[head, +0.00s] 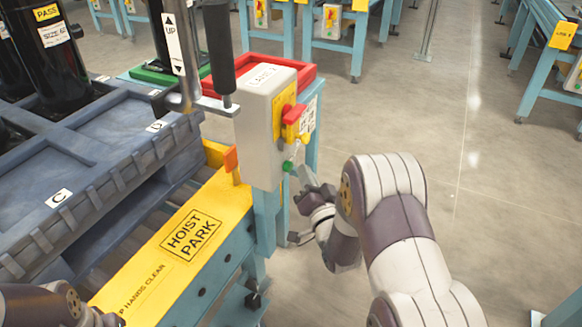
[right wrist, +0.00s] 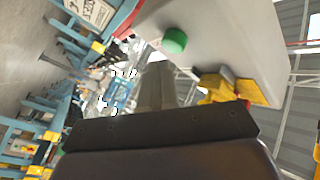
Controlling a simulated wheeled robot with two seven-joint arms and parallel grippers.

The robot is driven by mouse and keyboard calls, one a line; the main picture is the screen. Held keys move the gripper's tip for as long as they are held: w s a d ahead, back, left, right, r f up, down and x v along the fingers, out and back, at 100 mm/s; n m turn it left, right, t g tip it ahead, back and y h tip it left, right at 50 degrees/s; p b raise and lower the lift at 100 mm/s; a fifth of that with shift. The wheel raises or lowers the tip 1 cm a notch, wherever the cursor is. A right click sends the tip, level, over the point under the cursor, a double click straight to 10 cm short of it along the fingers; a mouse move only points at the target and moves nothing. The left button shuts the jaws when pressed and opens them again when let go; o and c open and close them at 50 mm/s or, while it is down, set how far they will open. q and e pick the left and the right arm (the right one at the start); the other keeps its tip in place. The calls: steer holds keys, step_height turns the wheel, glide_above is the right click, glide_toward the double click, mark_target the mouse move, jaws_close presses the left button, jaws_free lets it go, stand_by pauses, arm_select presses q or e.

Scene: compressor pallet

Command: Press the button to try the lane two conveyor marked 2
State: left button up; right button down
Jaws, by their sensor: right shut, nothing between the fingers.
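A grey control box (head: 258,135) stands at the end of the near conveyor, with a label on top whose lane number I cannot read surely. Its side has a red switch on a yellow plate (head: 294,115) and, lower, a green button (head: 288,166). My right gripper (head: 308,180) is shut and empty, just right of and slightly below the green button. In the right wrist view the button (right wrist: 174,40) lies beyond the shut fingers (right wrist: 155,85), seemingly apart from them. My left arm shows only at the bottom left corner; its gripper is out of the picture.
A blue-grey pallet (head: 75,150) with black cylinders fills the left, beside a yellow hoist park plate (head: 185,240). A hoist handle (head: 219,50) hangs close to the box. Red and green trays lie behind. Other conveyors with similar boxes (head: 331,20) stand farther back. The floor at right is clear.

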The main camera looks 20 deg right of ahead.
steer(key=shift+w+a, duration=0.25)
steer(key=shift+w, duration=0.1)
steer(key=shift+w+a, duration=0.35)
steer(key=shift+w, duration=0.05)
stand_by(0.9)
steer(key=shift+s+d, duration=0.6)
steer(key=shift+s, duration=0.1)
steer(key=s+d, duration=0.1)
steer(key=s, duration=0.1)
steer(key=s+d, duration=0.2)
steer(key=shift+d, duration=0.1)
stand_by(0.5)
stand_by(0.6)
